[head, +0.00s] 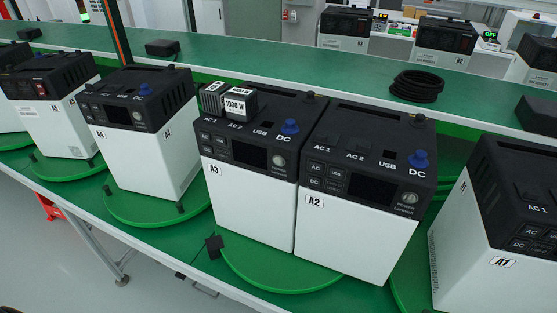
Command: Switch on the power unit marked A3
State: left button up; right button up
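The power unit marked A3 (250,205) stands upright near the middle of the head view, with a white body and a black top and front panel. Its label reads A3 (214,170). Its display (249,154) is dark. A round grey power knob (279,161) sits to the right of the display, with small buttons to the left. A blue plug (290,126) sits by the DC mark. A block marked 1000 W (239,103) and a grey ribbed block (212,97) sit at the AC sockets. Neither of my grippers is in view.
The unit marked A2 (350,238) stands close against A3's right side, on the same green turntable (265,272). The unit marked A1 (480,280) is at the right edge. More units stand left. A coiled black cable (416,86) lies on the green bench (300,78) behind.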

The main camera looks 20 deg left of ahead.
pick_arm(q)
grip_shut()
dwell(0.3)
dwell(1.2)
